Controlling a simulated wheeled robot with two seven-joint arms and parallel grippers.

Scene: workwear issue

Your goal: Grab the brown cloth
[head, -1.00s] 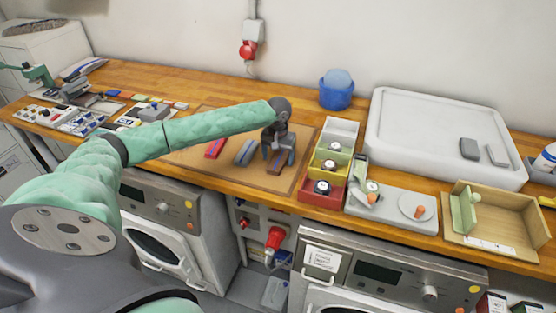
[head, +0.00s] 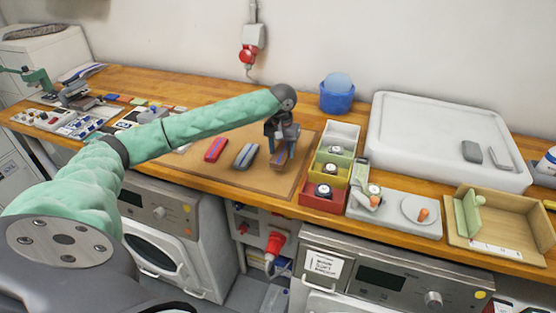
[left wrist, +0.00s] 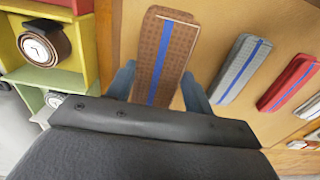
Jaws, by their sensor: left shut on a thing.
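The brown cloth (left wrist: 168,45) is a folded strip with a blue stripe along it. It lies between the two fingers of my left gripper (left wrist: 158,74) in the left wrist view. In the head view my left gripper (head: 283,147) is shut on this cloth, which seems to be slightly above the tan mat (head: 215,172); the gap is hard to judge. A grey cloth (head: 246,155) and a red cloth (head: 215,149), also with blue stripes, lie on the mat to the left. My right gripper is not in view.
Small open boxes (head: 322,196) with watches stand just right of the mat. Beyond them are a grey tray (head: 395,221), a wooden box (head: 518,212) and a large white lid-like panel (head: 430,120). A blue tub (head: 337,96) stands behind.

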